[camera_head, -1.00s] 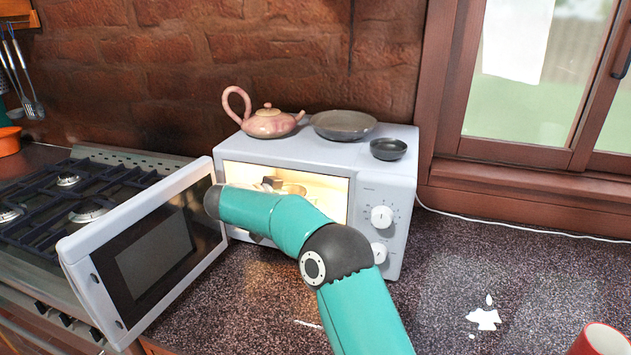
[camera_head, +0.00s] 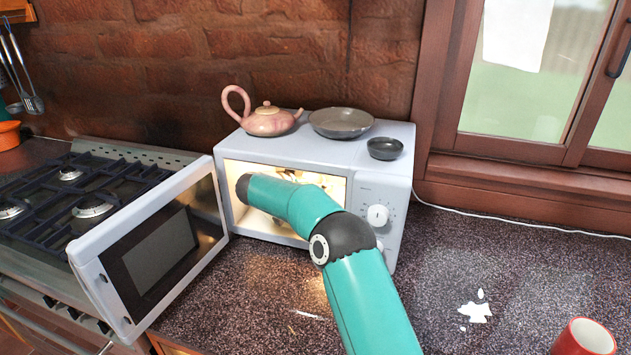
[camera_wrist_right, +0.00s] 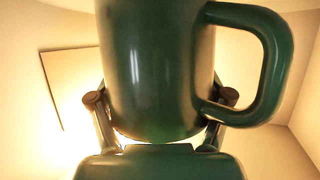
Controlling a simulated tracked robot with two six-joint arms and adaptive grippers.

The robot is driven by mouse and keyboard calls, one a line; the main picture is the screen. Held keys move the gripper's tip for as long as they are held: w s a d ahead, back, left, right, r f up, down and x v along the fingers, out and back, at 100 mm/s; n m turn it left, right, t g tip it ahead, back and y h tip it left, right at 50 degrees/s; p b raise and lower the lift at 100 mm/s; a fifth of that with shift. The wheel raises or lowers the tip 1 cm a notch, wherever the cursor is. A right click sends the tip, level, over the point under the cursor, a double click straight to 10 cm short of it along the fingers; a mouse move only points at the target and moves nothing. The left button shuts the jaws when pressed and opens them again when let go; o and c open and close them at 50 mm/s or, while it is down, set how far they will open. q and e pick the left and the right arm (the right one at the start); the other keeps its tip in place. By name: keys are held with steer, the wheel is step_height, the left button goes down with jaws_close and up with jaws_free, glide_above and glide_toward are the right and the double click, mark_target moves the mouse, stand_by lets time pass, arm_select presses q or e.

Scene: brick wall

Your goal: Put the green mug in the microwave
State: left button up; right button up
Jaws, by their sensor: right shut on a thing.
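The green mug (camera_wrist_right: 155,70) fills the middle of the right wrist view, with its handle to the right. My right gripper (camera_wrist_right: 160,98) is shut on the mug, one finger on each side of its body. Lit pale walls surround the mug in that view. In the head view the white microwave (camera_head: 372,170) stands on the counter with its door (camera_head: 150,255) swung open to the left. My right arm reaches into the lit opening and hides most of the gripper and the mug there. My left gripper is not in view.
A pink teapot (camera_head: 268,122), a grey plate (camera_head: 341,122) and a small dark bowl (camera_head: 385,149) sit on top of the microwave. A gas stove (camera_head: 75,200) is at the left. A red mug (camera_head: 583,340) stands at the lower right. The counter's right part is mostly clear.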

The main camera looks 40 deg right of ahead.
steer(key=o, duration=1.6)
steer(key=shift+o, duration=0.2)
steer(key=shift+a+r, duration=0.1)
steer(key=shift+a, duration=0.35)
steer(key=s+a+b, duration=0.1)
steer(key=a+b, duration=0.3)
steer(key=a, duration=0.9)
steer(key=shift+s+a+r+b, duration=0.2)
steer(key=shift+a+r+b, duration=0.1)
steer(key=shift+a+r, duration=0.15)
